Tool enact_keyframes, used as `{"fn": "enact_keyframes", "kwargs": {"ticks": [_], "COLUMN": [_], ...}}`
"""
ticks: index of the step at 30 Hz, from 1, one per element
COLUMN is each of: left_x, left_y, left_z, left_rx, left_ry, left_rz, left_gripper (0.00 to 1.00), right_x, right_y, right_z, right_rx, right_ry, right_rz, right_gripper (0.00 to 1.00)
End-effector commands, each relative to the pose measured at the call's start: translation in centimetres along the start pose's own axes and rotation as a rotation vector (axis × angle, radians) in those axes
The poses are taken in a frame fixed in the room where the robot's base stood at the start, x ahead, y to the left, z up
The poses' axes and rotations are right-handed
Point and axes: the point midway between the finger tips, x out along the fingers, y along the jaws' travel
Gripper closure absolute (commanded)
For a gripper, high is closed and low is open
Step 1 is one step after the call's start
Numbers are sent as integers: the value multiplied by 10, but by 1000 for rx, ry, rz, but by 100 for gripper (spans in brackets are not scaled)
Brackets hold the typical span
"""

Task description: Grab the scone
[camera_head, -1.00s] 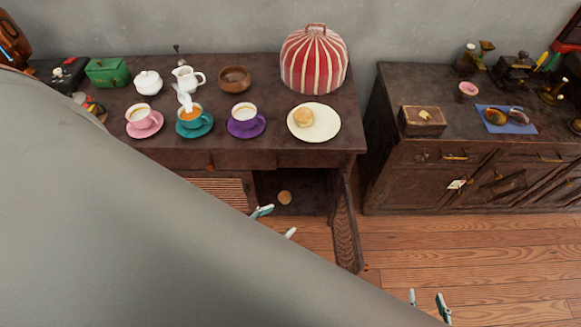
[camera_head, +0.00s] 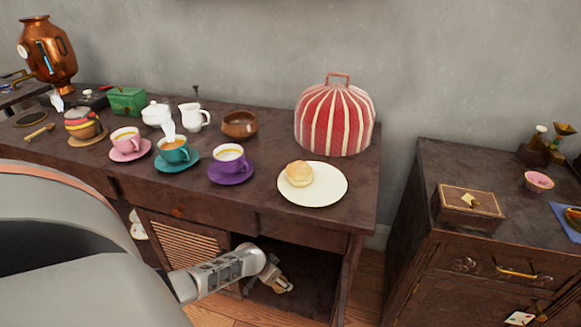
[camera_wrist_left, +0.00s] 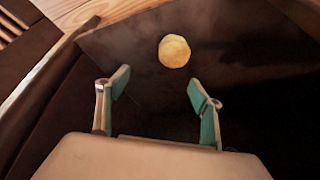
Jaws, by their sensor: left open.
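A round golden scone (camera_wrist_left: 174,51) lies on the dark floor of the open cabinet compartment (camera_head: 312,268) in the left wrist view. My left gripper (camera_wrist_left: 158,90) is open and empty, with the scone beyond its fingertips and roughly between their lines. In the head view my left gripper (camera_head: 279,284) is at the compartment opening, and I cannot clearly make out the scone behind it. Another scone (camera_head: 299,174) sits on a cream plate (camera_head: 330,187) on the tabletop. My right gripper is out of view.
Pink, teal and purple cups (camera_head: 229,158) on saucers stand on the dark table, with a striped tea cosy (camera_head: 335,115) behind the plate. A slatted panel (camera_head: 183,247) borders the compartment on the left. A second cabinet (camera_head: 480,260) stands at the right.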

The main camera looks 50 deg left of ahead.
Motion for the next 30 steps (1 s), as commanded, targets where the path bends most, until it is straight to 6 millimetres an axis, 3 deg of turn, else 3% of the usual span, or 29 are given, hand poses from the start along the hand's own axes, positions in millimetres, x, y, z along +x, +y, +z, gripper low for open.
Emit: {"fn": "enact_keyframes", "kwargs": {"ticks": [1,5,17,24,30], "left_x": [18,28,60,93,105], "left_y": [-10,-24,-25,-24,-24], "left_z": [22,24,25,33,28], "left_rx": [-18,-48,-55,-56,-54], "left_ry": [-41,-62,-66,-73,-66], "left_rz": [-5,-8,-8,-8,-8], "left_gripper": [34,34,34,34,34], "right_x": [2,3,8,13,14], "right_y": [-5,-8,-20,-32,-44], "right_z": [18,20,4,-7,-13], "right_rx": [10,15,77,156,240], "right_ry": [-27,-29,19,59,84], "right_rz": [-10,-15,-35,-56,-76], "right_gripper": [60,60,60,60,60]}}
